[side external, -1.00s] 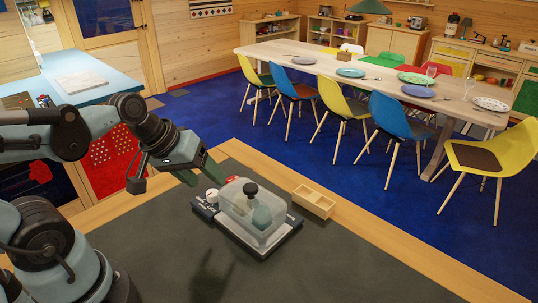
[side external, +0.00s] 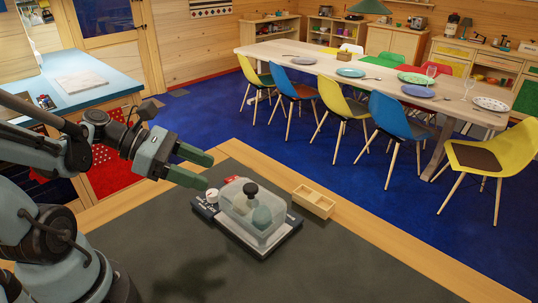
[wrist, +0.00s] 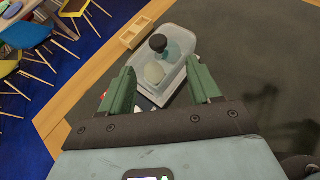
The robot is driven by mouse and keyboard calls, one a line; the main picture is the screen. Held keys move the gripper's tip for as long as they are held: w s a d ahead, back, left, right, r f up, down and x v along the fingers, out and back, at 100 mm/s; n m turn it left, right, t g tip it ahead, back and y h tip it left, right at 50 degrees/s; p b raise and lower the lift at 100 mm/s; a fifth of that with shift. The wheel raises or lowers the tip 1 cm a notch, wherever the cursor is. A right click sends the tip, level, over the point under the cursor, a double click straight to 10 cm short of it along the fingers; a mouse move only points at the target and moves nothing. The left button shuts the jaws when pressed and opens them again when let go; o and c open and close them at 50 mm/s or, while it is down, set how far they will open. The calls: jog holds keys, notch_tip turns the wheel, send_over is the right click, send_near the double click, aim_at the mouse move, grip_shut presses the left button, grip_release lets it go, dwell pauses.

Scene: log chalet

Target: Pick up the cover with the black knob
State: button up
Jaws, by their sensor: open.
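The clear, box-shaped cover (side external: 232,212) has a black knob (side external: 250,188) on top and sits on a dark, light-edged base (side external: 262,252) on the grey worktop. Pale greenish rounded items show through its walls. My gripper (side external: 209,171) is open and empty, to the left of the cover and above it, apart from it. In the wrist view the cover (wrist: 184,48) lies beyond and between the two green fingers, with its knob (wrist: 157,42) near the middle. The fingers hide part of the base there.
A small white round item (side external: 212,195) and a red item (side external: 231,179) are close beside the cover's left and back sides. A wooden two-compartment tray (side external: 314,202) stands to its right. The worktop (side external: 340,265) in front is clear. A dining table with chairs is farther off.

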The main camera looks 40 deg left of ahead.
aim_at(247, 187)
jog(key=shift+x, duration=4.5)
jog(key=shift+w+r, duration=0.1)
jog(key=shift+r, duration=0.05)
grip_shut()
